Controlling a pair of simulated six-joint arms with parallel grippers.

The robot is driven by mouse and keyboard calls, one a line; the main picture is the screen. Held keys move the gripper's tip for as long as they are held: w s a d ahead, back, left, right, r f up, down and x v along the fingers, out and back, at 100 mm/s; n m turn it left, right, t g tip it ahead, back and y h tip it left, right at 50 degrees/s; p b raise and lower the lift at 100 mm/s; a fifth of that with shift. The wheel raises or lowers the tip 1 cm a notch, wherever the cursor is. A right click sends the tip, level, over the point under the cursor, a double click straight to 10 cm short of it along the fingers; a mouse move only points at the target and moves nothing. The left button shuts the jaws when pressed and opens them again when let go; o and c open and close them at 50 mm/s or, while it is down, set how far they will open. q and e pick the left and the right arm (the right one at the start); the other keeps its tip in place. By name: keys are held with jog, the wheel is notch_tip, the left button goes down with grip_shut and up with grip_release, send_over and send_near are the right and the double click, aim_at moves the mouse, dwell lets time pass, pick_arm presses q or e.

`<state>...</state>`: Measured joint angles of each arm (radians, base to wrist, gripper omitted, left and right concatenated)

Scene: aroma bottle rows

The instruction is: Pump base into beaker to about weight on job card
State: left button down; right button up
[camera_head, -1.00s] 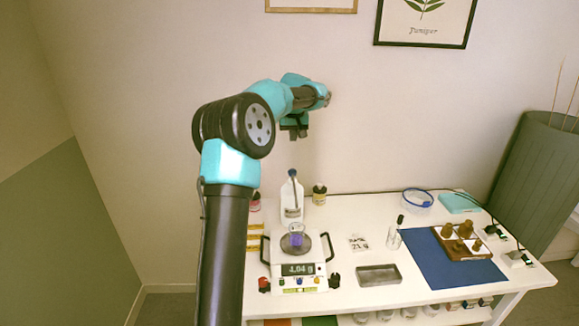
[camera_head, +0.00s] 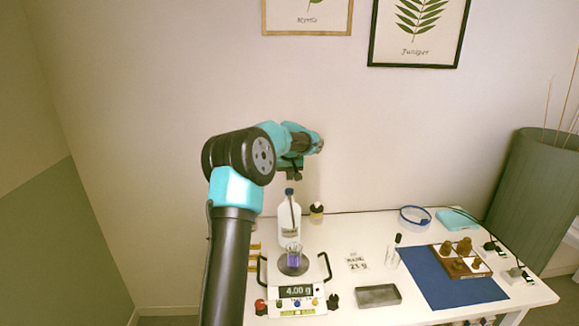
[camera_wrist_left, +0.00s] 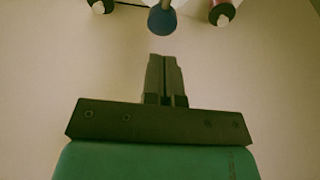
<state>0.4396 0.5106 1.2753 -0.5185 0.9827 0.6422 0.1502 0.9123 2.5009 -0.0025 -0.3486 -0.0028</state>
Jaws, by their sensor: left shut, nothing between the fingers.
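The beaker (camera_head: 294,255) stands on the round pan of the scale (camera_head: 291,291) and holds a little purple-blue liquid; the display reads about 4.00 g. The white base bottle (camera_head: 289,222) stands just behind the scale, and its blue pump head also shows in the left wrist view (camera_wrist_left: 162,21). The job card (camera_head: 356,262) lies right of the scale and seems to read 21 g. My left gripper (camera_head: 293,175) is shut and empty, above the pump head and apart from it; its closed fingers show in the left wrist view (camera_wrist_left: 164,75). My right gripper is out of view.
A small dark-capped bottle (camera_head: 316,212) stands right of the base bottle. A grey metal tray (camera_head: 378,296), a dropper bottle (camera_head: 392,253) and a blue mat (camera_head: 440,290) with a wooden bottle rack (camera_head: 458,272) lie to the right. The table's back middle is clear.

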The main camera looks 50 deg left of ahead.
aim_at(289, 190)
pick_arm(q)
jog(key=shift+f, duration=2.2)
jog(key=shift+f, duration=1)
jog(key=shift+r, duration=0.3)
jog(key=a+v, duration=0.1)
jog(key=v, duration=1.2)
jog(key=shift+w+r, duration=0.25)
jog(key=shift+r, duration=0.25)
jog(key=shift+d, duration=0.15)
